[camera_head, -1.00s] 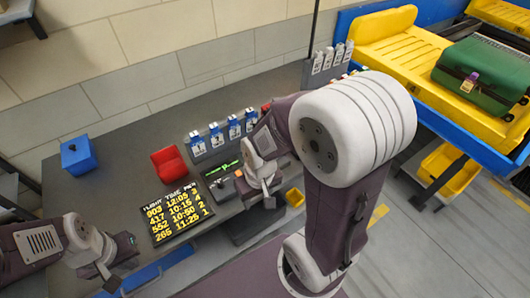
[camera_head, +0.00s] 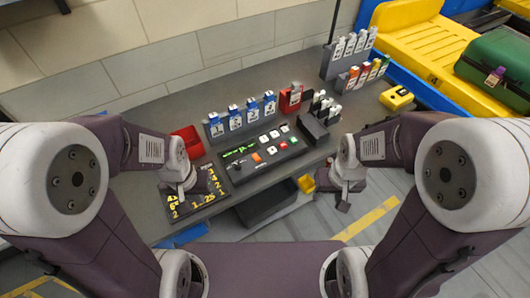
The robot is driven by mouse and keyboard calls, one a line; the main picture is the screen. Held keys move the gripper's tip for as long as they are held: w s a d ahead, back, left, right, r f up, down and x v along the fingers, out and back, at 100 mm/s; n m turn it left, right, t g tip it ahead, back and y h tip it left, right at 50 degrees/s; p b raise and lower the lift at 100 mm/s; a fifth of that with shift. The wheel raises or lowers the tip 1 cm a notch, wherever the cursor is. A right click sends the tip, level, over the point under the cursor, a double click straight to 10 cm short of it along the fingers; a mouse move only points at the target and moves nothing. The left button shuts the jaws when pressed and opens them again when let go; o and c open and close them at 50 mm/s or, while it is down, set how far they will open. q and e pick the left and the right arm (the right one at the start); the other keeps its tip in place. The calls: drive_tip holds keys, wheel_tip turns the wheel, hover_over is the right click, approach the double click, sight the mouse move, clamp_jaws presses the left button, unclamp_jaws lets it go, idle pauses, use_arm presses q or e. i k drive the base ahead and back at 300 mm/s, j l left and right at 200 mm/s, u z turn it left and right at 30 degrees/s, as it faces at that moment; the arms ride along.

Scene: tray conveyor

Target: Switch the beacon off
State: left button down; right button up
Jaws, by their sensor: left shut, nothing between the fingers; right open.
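A dark control panel (camera_head: 243,168) lies on the grey desk, with a lit green display (camera_head: 239,151). Its buttons include an orange one (camera_head: 257,157), a red one (camera_head: 283,144) and several white ones. I cannot make out which thing is the beacon or whether it is lit. My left gripper (camera_head: 187,197) is shut and empty, left of the panel over the black flight board (camera_head: 209,198), partly hiding it. My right gripper (camera_head: 344,204) is open and empty, off the desk's front edge, right of the panel.
Blue numbered tag holders (camera_head: 235,118) stand behind the panel. A red stand (camera_head: 188,139) is at left and a red holder (camera_head: 290,97) behind right. Tag racks (camera_head: 350,57), a yellow device (camera_head: 396,97) and the yellow conveyor (camera_head: 440,65) with a green suitcase (camera_head: 497,66) are right.

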sight(257, 159)
drive_tip(key=i+l+z, duration=0.15)
drive_tip(key=z, duration=0.2)
drive_tip(key=i+l+z, duration=0.1)
drive_tip(key=z, duration=0.25)
drive_tip(key=i, duration=0.05)
